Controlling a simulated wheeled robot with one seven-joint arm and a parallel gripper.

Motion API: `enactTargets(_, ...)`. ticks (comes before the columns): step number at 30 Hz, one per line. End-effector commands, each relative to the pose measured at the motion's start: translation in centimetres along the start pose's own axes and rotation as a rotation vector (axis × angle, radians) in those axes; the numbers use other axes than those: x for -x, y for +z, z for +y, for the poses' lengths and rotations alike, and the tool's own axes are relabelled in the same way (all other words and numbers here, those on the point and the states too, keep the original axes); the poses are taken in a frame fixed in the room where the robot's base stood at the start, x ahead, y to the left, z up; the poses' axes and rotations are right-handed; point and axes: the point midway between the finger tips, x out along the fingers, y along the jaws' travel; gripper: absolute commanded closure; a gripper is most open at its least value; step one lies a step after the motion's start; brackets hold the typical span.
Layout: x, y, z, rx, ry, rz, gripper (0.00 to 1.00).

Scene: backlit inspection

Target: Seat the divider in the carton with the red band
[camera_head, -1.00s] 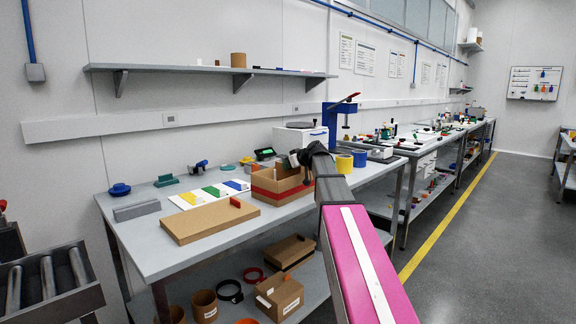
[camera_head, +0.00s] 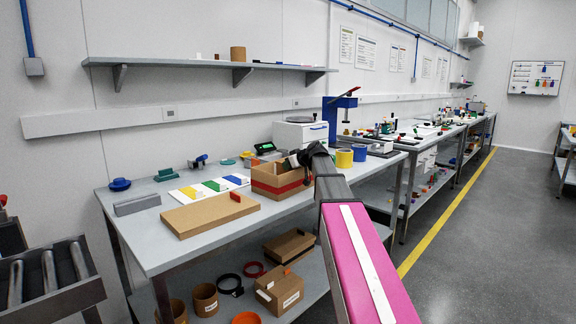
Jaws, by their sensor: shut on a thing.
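The open brown carton with the red band (camera_head: 276,188) stands on the near bench. My gripper (camera_head: 296,161) is over the back right of this carton, small and partly hidden by my own arm. It is shut on the divider, which is mostly hidden behind the gripper and the carton walls. I cannot tell how deep the divider sits or whether it touches the carton.
A flat brown board with a red tab (camera_head: 205,214) lies left of the carton. Behind it is a white card with coloured stripes (camera_head: 208,188). Yellow and blue rolls (camera_head: 344,158) stand to the right. A blue press (camera_head: 332,120) rises behind.

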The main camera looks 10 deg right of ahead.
Motion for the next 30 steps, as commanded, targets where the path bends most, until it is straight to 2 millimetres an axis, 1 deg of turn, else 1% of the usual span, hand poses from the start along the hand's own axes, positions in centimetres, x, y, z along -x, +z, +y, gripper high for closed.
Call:
enactTargets(3,-0.1,0.3,0.0,-0.001,0.000,0.000,1.00)
enactTargets(12,-0.1,0.3,0.0,0.000,0.000,0.000,1.00)
enactTargets(14,-0.1,0.3,0.0,0.000,0.000,0.000,0.79)
enactTargets(15,-0.1,0.3,0.0,0.000,0.000,0.000,0.66)
enactTargets(16,-0.1,0.3,0.0,0.000,0.000,0.000,0.62)
enactTargets(25,0.0,0.3,0.0,0.000,0.000,0.000,0.62)
enactTargets(28,0.8,0.3,0.0,0.000,0.001,0.000,0.62)
enactTargets(30,1.8,0.3,-0.1,0.000,0.002,0.001,0.62)
